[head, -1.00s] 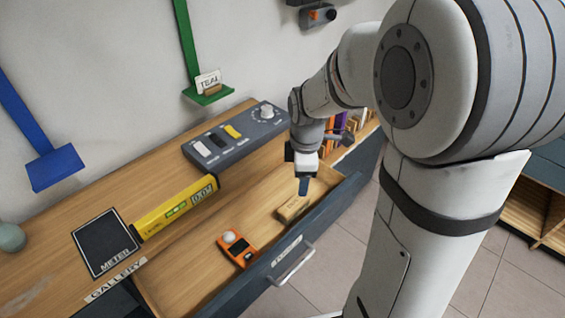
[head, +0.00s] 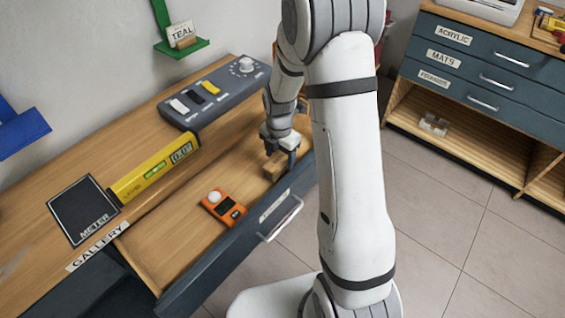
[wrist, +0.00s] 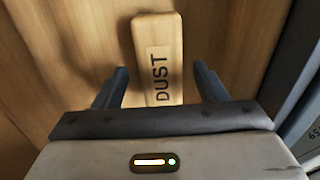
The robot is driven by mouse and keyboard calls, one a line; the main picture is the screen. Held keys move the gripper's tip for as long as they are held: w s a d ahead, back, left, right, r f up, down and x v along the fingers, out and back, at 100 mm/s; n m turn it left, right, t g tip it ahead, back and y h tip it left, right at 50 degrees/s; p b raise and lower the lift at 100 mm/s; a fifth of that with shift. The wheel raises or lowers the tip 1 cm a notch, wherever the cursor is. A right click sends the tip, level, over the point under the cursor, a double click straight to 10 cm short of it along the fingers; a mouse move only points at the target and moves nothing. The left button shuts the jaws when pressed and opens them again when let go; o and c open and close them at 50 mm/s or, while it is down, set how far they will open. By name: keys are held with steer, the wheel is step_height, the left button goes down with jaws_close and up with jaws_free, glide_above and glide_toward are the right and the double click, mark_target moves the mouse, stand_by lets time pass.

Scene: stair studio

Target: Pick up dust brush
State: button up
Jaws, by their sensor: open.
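The dust brush is a light wooden block (wrist: 158,50) with DUST printed on it, lying in the open drawer (head: 158,258). In the head view the brush (head: 274,165) is partly hidden by my gripper (head: 280,150). In the wrist view my gripper (wrist: 158,84) is open, with its two dark fingers on either side of the brush's near end. There is a gap between each finger and the wood. I cannot tell how far down the fingertips reach. The brush's underside is hidden.
An orange meter (head: 224,207) lies in the same drawer, left of the brush. A yellow level (head: 154,170) and a grey switch box (head: 214,94) are on the worktop behind. The drawer front (head: 240,240) stands close to my gripper.

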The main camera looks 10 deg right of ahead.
mark_target(280, 157)
steer(key=shift+f, duration=0.8)
steer(key=shift+c, duration=0.4)
steer(key=c, duration=1)
step_height(280, 157, up, 10)
steer(key=shift+r+p, duration=0.1)
steer(key=shift+p, duration=0.55)
